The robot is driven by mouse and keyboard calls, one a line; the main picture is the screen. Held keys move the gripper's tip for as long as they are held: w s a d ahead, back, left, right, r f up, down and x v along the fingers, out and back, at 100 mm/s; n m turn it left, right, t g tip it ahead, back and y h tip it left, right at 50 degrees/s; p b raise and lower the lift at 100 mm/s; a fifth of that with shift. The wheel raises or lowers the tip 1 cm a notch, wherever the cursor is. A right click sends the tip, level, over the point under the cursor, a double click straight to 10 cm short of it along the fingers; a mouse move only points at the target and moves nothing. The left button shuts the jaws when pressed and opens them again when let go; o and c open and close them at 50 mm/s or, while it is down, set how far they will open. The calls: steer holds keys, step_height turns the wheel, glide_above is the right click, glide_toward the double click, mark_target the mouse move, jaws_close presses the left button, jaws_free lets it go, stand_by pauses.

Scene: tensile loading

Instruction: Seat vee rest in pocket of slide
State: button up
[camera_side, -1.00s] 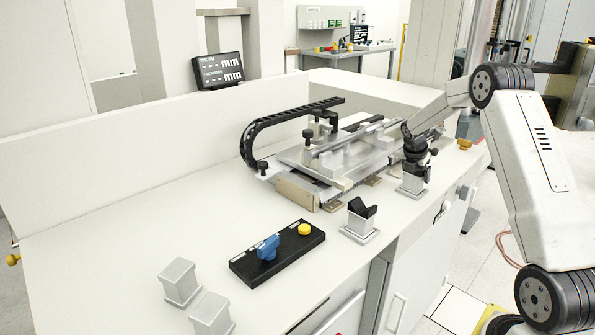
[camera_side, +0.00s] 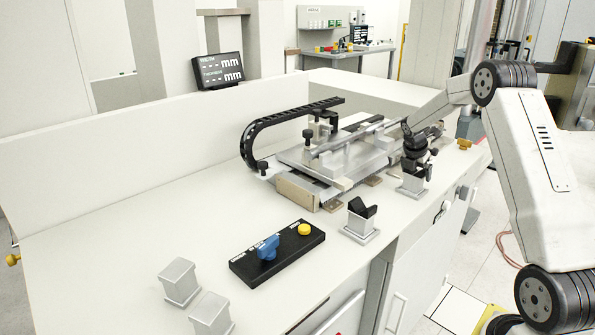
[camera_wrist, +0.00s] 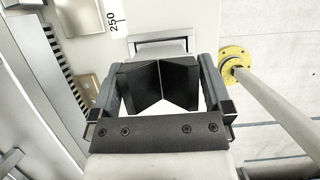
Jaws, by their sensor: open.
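In the wrist view a black vee rest (camera_wrist: 160,84) sits between the two fingers of my gripper (camera_wrist: 166,72), its V notch facing the camera. The fingers are spread to either side of it; contact is too unclear to tell. In the side view my gripper (camera_side: 414,168) points down over a pale pedestal (camera_side: 411,185), and the vee rest there is mostly hidden by it. A second black vee rest (camera_side: 362,207) stands on a nearer pedestal (camera_side: 359,225). The metal slide (camera_side: 320,172) lies left of my gripper; its pocket cannot be made out.
A black cable chain (camera_side: 252,138) arches behind the slide. A control box (camera_side: 277,254) with a blue switch and yellow button lies in front. Two empty-looking pedestals (camera_side: 179,281) (camera_side: 211,313) stand at front left. The left worktop is clear.

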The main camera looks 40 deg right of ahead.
steer(key=v, duration=1.1)
steer(key=shift+a, duration=0.1)
steer(key=s+a+f+m+t+y, duration=0.1)
steer(key=s+a+f+m, duration=0.2)
steer(key=a, duration=0.9)
steer(key=s+a+f+m+y, duration=0.2)
steer(key=s+a+m, duration=0.3)
steer(key=a+m, duration=0.4)
steer(key=s+a+f+m+t+y, duration=0.1)
steer(key=s+a+f+m, duration=0.3)
steer(key=a, duration=1.1)
steer(key=shift+s+a+f+m+t, duration=0.2)
steer(key=shift+a+f+m+t, duration=0.15)
steer(key=shift+f+m, duration=0.45)
steer(key=shift+r, duration=0.2)
